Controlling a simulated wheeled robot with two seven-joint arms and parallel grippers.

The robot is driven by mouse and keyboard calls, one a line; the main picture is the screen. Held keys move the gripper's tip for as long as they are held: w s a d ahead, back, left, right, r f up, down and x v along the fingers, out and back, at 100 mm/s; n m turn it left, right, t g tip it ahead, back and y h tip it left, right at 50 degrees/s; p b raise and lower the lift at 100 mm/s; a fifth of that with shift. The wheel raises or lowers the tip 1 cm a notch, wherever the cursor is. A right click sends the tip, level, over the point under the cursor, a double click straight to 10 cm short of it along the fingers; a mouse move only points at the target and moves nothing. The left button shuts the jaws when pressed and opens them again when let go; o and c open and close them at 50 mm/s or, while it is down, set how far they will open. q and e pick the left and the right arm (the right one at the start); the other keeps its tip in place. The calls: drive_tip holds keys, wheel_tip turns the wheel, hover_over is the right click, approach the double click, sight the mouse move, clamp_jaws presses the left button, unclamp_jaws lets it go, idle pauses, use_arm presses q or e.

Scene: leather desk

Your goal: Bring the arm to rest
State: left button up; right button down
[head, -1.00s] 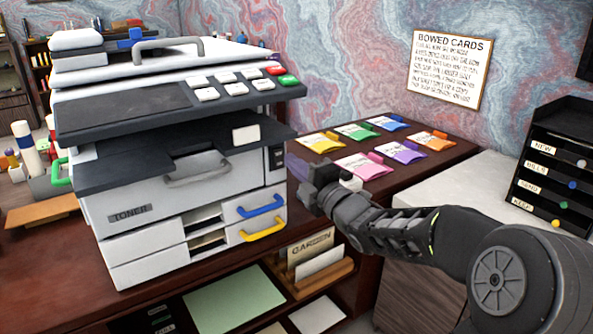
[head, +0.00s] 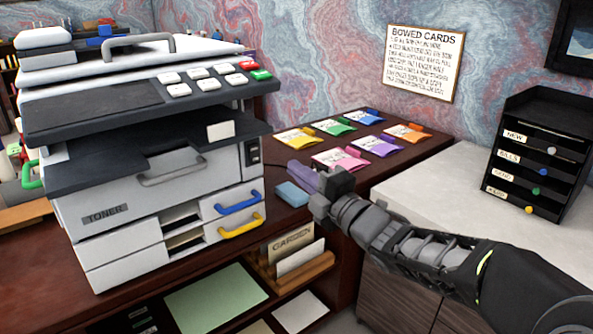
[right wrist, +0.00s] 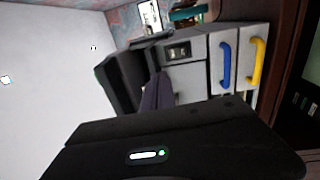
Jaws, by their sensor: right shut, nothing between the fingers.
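My right arm comes in from the lower right in the head view. Its gripper (head: 306,176) is shut and empty. It is in the air to the right of the printer (head: 140,215), in front of the colored card packets. A small blue block (head: 292,194) lies on the desk just left of the gripper in the picture. In the right wrist view the gripper's dark finger (right wrist: 157,92) shows in front of the printer's grey side and its blue handle (right wrist: 225,65) and yellow handle (right wrist: 257,62). My left gripper is in neither view.
Several card packets (head: 335,126) lie on the dark desk behind the gripper. A black drawer rack (head: 545,150) stands on the pale cabinet top (head: 440,185) at right. A card box marked GARDEN (head: 290,262) sits on the shelf below. The pale top is mostly clear.

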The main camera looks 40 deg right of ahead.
idle(0.4)
drive_tip(key=w+f+m+g+h+p, duration=0.2)
drive_tip(key=w+f+m+g, duration=0.2)
drive_tip(key=f+m, duration=0.9)
drive_tip(key=a+f+m+g+y+p, duration=0.1)
drive_tip(key=a+f+m+g, duration=0.2)
drive_tip(key=a+f, duration=0.45)
drive_tip(key=a+f+m+g+y+p, duration=0.2)
drive_tip(key=a+f, duration=0.2)
drive_tip(key=f, duration=0.6)
drive_tip(key=s+a+f+m+g+y+p, duration=0.25)
drive_tip(key=s+a+f+g, duration=0.35)
drive_tip(key=s+a+f, duration=0.6)
drive_tip(key=s+a+f+g+y+p, duration=0.1)
drive_tip(key=s+a+f+g+p, duration=0.2)
drive_tip(key=s+a, duration=0.8)
drive_tip(key=shift+s+a+f+n+g, duration=0.25)
drive_tip(key=shift+s+f+n+g, duration=0.2)
drive_tip(key=shift+s, duration=0.2)
